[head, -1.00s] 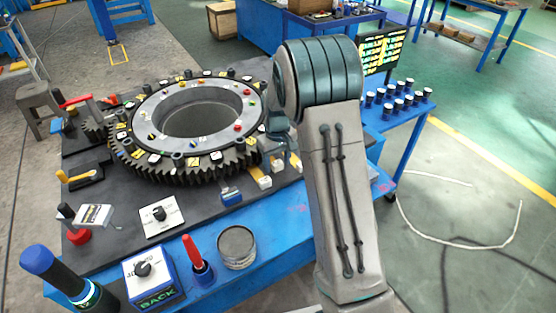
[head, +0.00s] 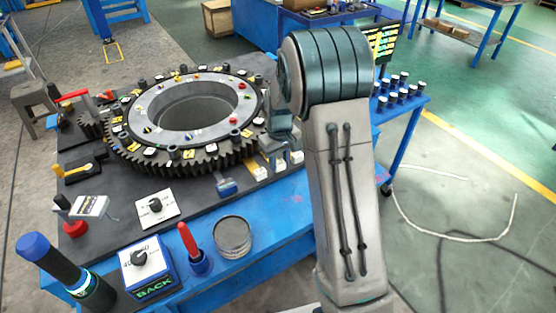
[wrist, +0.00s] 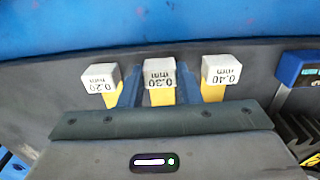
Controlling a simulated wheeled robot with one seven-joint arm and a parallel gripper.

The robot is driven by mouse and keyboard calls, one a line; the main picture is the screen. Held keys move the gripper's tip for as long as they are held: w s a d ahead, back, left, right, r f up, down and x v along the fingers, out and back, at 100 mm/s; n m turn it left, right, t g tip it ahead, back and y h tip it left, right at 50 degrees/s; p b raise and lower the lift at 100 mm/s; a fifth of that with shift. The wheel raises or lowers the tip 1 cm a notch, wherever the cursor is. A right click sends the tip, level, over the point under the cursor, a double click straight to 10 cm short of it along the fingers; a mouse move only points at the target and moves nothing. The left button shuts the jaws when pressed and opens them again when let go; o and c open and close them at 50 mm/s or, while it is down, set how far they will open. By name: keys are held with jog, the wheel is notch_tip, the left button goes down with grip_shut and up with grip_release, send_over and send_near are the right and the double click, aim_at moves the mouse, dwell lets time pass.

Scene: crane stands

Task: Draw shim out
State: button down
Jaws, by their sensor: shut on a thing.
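Three shims with white block ends and yellow strips stand in a row in the wrist view. They read 0.20 mm (wrist: 101,78), 0.30 mm (wrist: 159,73) and 0.40 mm (wrist: 220,70). My gripper (wrist: 159,92) has its two blue fingers on either side of the 0.30 mm shim and is shut on it. The other two shims stand just outside the fingers. In the head view my gripper (head: 279,155) is at the right edge of the dark bench top, beside the big gear ring (head: 190,160). My wrist partly hides the shims there.
A dial block (head: 156,208), a red-handled tool (head: 190,245), a round tin (head: 232,236) and a BACK dial box (head: 150,270) stand nearer. A side table (head: 405,103) with several small cylinders stands right.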

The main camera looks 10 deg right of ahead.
jog(key=c, duration=1)
grip_release()
jog(key=shift+s, duration=0.15)
jog(key=shift+c, duration=0.2)
notch_tip(320, 180, up, 14)
jog(key=shift+b, duration=0.45)
jog(key=shift+s, duration=0.1)
jog(key=s+a+m+t, duration=0.1)
jog(key=s+m+t, duration=0.2)
jog(key=s, duration=2.3)
jog(key=shift+m, duration=0.3)
